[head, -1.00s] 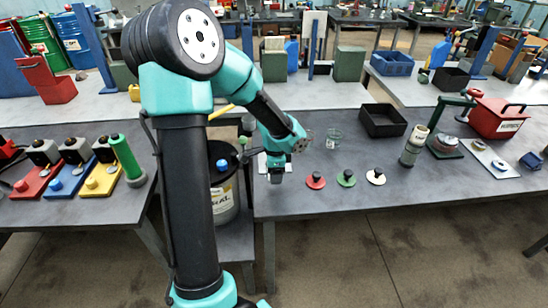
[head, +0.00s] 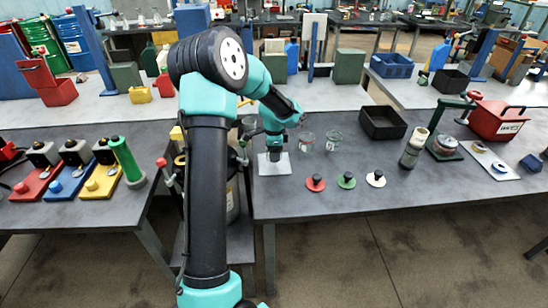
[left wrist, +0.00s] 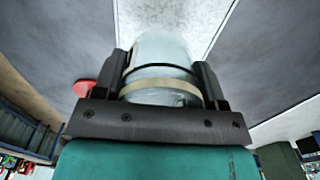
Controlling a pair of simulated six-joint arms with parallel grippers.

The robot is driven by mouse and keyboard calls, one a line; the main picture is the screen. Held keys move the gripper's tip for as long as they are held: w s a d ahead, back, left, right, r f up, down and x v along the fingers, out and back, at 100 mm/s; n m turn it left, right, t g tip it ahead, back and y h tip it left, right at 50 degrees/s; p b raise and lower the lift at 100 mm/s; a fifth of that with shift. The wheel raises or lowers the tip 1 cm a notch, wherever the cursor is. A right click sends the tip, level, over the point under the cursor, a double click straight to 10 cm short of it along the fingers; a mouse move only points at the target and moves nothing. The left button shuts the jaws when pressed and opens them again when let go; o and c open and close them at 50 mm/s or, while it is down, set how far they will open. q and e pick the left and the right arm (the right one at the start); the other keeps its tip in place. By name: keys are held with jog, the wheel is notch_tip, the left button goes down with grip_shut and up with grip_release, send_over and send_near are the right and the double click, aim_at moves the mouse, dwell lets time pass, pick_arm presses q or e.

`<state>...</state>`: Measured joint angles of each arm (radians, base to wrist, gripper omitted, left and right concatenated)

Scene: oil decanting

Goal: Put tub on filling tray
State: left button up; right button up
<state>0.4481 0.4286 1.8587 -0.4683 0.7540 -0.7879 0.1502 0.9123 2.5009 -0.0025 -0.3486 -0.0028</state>
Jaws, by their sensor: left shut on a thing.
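My left gripper (head: 274,152) is shut on a clear tub. In the left wrist view the tub (left wrist: 160,65) sits between the two fingers (left wrist: 161,88), with a dark band and a pale band around it. In the head view the gripper hides the held tub. The gripper is over the pale filling tray (head: 284,168), which lies at the table's left end; the tray also shows beyond the tub in the left wrist view (left wrist: 140,14). I cannot tell whether the tub touches the tray. My right gripper is not in view.
Two other clear tubs (head: 306,141) (head: 333,140) stand to the right. Red (head: 315,184), green (head: 346,181) and white (head: 376,179) lids with black knobs lie in front. A black bin (head: 383,122) and a grey-green cylinder (head: 412,150) stand farther right.

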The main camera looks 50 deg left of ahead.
pick_arm(q)
jog(key=shift+w+a+f, duration=0.1)
jog(key=shift+w+a, duration=0.25)
jog(key=shift+f, duration=1.7)
jog(key=shift+f, duration=0.15)
jog(key=o, duration=0.9)
notch_tip(320, 180, up, 12)
jog(key=shift+r, duration=0.15)
